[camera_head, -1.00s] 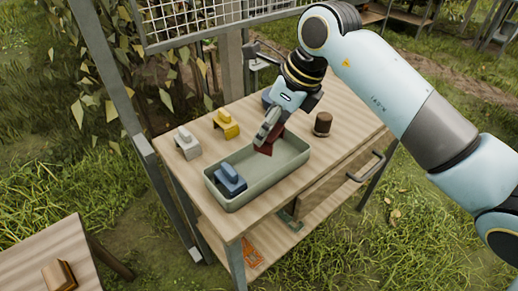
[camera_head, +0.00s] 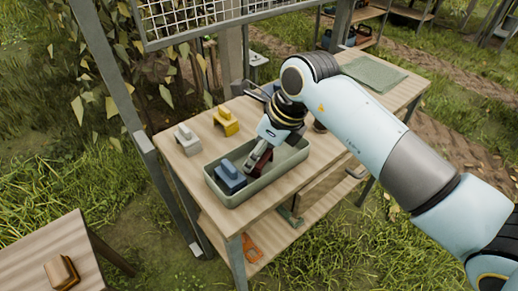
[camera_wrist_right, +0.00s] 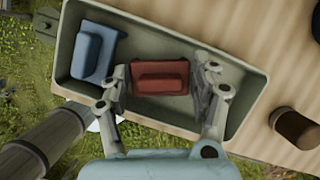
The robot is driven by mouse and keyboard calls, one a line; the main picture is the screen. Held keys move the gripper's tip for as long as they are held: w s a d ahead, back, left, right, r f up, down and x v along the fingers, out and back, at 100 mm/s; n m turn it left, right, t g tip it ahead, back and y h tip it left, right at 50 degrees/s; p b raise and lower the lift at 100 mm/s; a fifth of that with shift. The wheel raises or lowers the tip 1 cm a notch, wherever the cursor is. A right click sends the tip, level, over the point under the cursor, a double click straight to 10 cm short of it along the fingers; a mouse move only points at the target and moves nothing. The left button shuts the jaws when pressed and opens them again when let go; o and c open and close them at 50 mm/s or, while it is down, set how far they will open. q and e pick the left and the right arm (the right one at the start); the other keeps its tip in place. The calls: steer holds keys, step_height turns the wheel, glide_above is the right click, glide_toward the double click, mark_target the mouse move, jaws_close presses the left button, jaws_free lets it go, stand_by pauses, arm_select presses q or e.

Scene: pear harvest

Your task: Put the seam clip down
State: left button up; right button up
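A red clip (camera_wrist_right: 160,78) lies in the grey-green tray (camera_wrist_right: 240,104), beside a blue clip (camera_wrist_right: 93,52) at the tray's other end. My right gripper (camera_wrist_right: 163,92) reaches down into the tray with one finger on each side of the red clip. The fingers stand apart, with a clear gap on the right side of the clip. In the head view the red clip (camera_head: 264,158) is partly hidden by my right gripper (camera_head: 258,160), and the blue clip (camera_head: 230,177) sits to its left. My left gripper is not in view.
A white clip (camera_head: 187,139) and a yellow clip (camera_head: 226,121) stand on the workbench behind the tray. A brown cylinder (camera_wrist_right: 296,128) stands just right of the tray. A green mat (camera_head: 372,74) lies at the bench's far end. A brown block (camera_head: 61,272) is on another table.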

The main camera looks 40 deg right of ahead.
steer(key=shift+r, duration=0.25)
steer(key=v, duration=1.1)
steer(key=shift+s+d+r, duration=0.1)
steer(key=shift+s+r, duration=0.1)
steer(key=shift+r, duration=0.15)
